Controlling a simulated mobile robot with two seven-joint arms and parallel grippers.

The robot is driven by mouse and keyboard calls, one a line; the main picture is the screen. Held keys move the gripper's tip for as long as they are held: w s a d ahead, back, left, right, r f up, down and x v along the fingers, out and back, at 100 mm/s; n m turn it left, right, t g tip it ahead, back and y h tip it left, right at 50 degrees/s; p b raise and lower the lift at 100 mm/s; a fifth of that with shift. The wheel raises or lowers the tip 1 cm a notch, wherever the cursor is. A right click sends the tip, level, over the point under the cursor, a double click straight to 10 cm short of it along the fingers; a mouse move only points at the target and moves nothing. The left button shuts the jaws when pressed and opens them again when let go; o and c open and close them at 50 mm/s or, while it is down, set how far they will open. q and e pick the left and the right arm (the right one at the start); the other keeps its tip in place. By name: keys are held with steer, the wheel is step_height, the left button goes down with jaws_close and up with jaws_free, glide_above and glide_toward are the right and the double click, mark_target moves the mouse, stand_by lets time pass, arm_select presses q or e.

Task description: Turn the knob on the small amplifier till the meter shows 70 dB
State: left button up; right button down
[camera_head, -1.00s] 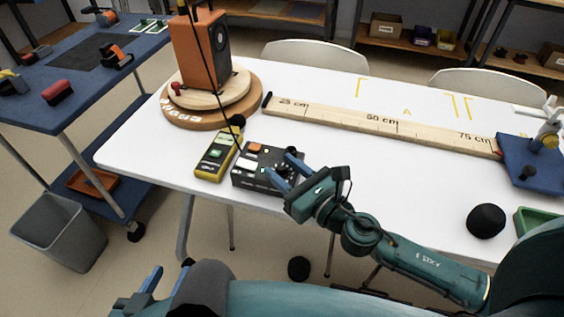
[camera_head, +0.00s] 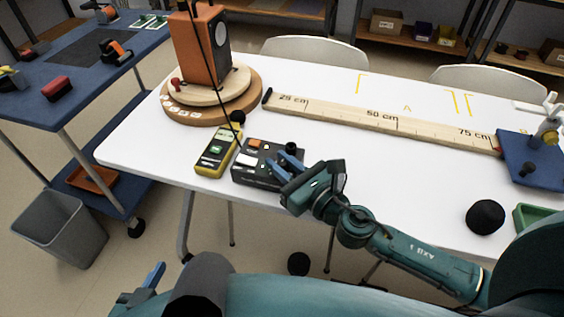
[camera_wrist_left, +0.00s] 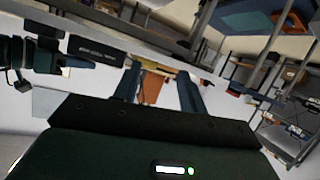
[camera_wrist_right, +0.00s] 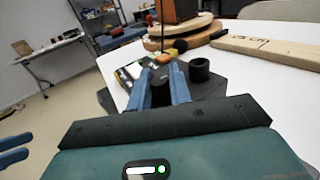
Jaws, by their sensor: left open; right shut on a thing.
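The small amplifier (camera_head: 250,176) is a black box near the table's front edge. An orange part, a white panel and dark knobs are on its top. My right gripper (camera_head: 278,167) reaches over its right side. In the right wrist view its fingers (camera_wrist_right: 164,80) are shut on a dark knob (camera_wrist_right: 160,77); another black knob (camera_wrist_right: 199,68) stands free beside them. The yellow meter (camera_head: 216,154) lies left of the amplifier with a lit green display; its reading is too small to make out. My left gripper (camera_head: 147,281) is open and empty, low at the front left, away from the table.
An orange speaker (camera_head: 203,48) stands on a round wooden turntable (camera_head: 240,106) behind the meter. The table's middle front is clear.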

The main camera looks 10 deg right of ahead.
steer(key=shift+r+m+h+p, duration=0.1)
steer(key=shift+m+h+p, duration=0.2)
steer(key=shift+p, duration=0.05)
steer(key=shift+a+r+m+t+h+p, duration=0.1)
steer(key=shift+m+t+h+p, duration=0.2)
steer(key=shift+t+h+p, duration=0.15)
steer(key=shift+m+t+h, duration=0.25)
steer(key=shift+m+h, duration=0.25)
steer(key=shift+h, duration=0.35)
arm_select(q)
steer(key=shift+w+d+f+g, duration=0.2)
steer(key=shift+w+d+g, duration=0.1)
steer(key=shift+d, duration=0.15)
arm_select(e)
steer(key=shift+f, duration=0.2)
steer(key=c, duration=1.3)
jaws_free()
arm_select(q)
steer(key=shift+s+a, duration=0.1)
steer(key=shift+s, duration=0.15)
